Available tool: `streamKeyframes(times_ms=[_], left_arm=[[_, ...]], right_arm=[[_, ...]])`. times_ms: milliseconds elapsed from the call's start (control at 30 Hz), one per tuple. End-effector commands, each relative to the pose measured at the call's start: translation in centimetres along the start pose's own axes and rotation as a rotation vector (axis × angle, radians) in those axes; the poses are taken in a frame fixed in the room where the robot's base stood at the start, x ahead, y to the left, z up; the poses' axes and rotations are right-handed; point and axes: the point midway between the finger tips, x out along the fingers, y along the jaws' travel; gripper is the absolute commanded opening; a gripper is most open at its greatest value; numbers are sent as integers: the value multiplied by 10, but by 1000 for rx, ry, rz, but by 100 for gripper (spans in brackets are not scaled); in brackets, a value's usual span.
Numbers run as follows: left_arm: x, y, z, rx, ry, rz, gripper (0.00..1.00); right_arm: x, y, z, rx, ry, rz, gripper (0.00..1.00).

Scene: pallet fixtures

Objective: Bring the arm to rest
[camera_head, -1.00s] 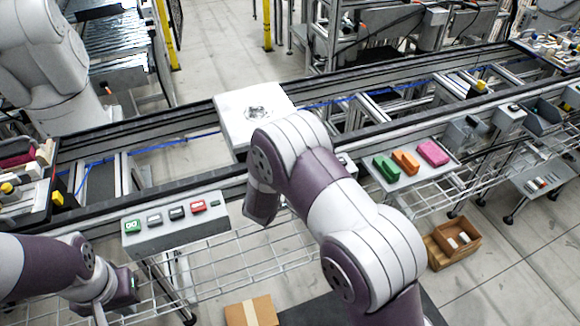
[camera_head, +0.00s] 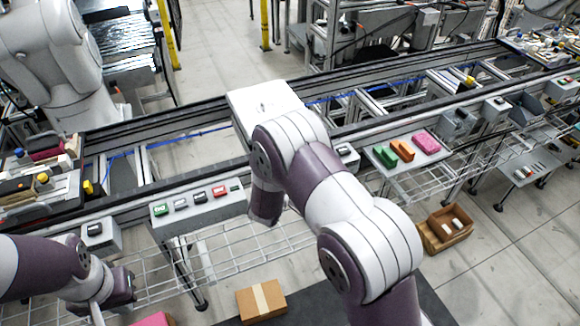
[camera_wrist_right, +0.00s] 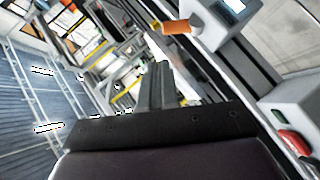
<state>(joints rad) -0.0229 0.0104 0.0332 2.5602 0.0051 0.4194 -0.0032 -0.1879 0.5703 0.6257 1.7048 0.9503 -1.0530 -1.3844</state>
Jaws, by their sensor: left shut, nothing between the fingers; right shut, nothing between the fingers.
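My left arm comes in at the lower left of the head view. Its gripper (camera_head: 98,312) points down, shut and empty, over the wire mesh, with its tips near the bottom edge. My right arm (camera_head: 335,195) spans the middle, bent toward the conveyor and covering part of a white plate (camera_head: 255,97). The right gripper is hidden behind its own arm in the head view. In the right wrist view its fingers (camera_wrist_right: 165,88) are together with nothing between them.
A button panel (camera_head: 197,214) stands left of my right arm. Right of it, a tray (camera_head: 417,172) holds green, orange and pink blocks. A cardboard box (camera_head: 262,300) lies low in front; a brown open bin (camera_head: 446,230) is at right. The conveyor rail (camera_head: 400,122) crosses behind.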

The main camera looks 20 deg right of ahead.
Motion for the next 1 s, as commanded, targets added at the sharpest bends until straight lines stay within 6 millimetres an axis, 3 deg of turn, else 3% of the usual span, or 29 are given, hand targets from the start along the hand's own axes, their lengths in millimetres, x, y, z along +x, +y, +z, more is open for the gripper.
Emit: streamKeyframes(times_ms=[433,467,533,567,600,667,700,800,900,1000], left_arm=[[1,0,0,0,0,0,0],[1,0,0,0,0,0,0],[1,0,0,0,0,0,0],[1,0,0,0,0,0,0],[1,0,0,0,0,0,0],[0,0,0,0,0,0,0],[1,0,0,0,0,0,0],[1,0,0,0,0,0,0],[1,0,0,0,0,0,0],[1,0,0,0,0,0,0]], right_arm=[[0,-3,1,43,-2,-10,0],[0,-9,1,89,-6,-41,0],[-8,-47,7,214,-25,-219,0],[-19,-67,10,270,-47,-333,0],[-43,-87,13,353,-96,-503,0],[-90,-97,22,451,-223,-737,0],[-125,-93,34,486,-333,-858,0],[-195,-60,74,486,-580,-991,0],[-236,-22,110,442,-701,-995,0],[-247,10,117,436,-649,-963,0]])
